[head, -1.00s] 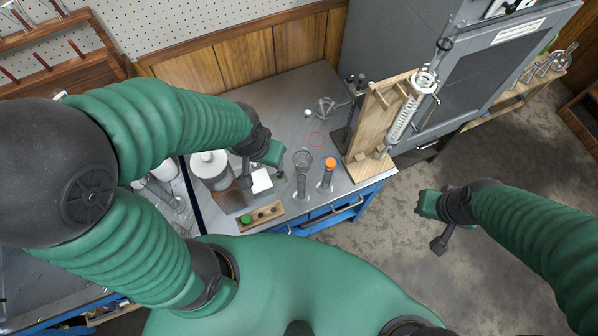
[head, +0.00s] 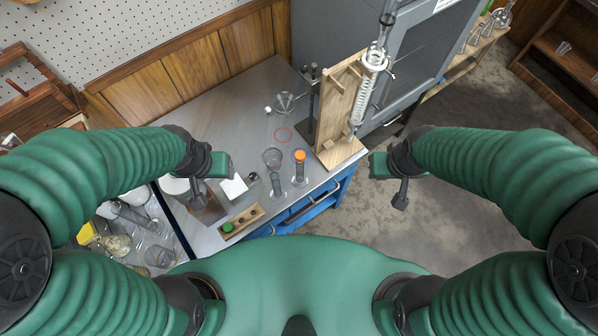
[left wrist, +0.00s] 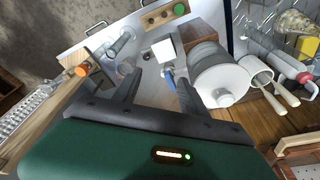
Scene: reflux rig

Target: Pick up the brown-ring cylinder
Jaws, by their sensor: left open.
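Two upright glass cylinders stand on the grey bench. One has a clear flared top (head: 275,180); the other has an orange top (head: 300,172). I cannot make out a brown ring on either. In the left wrist view the clear cylinder (left wrist: 119,46) lies beyond the fingers, and the orange top (left wrist: 82,70) is to its left. My left gripper (head: 224,165) is open and empty, left of both cylinders and above the bench; its two fingers (left wrist: 157,88) show apart in the left wrist view. My right gripper (head: 378,166) is right of the bench, over the floor, and its jaws are unclear.
A white box (head: 234,187) and a wooden block with a green cap (head: 241,221) are near the left gripper. A wooden stand (head: 333,110) with a glass condenser (head: 365,88) rises behind right.

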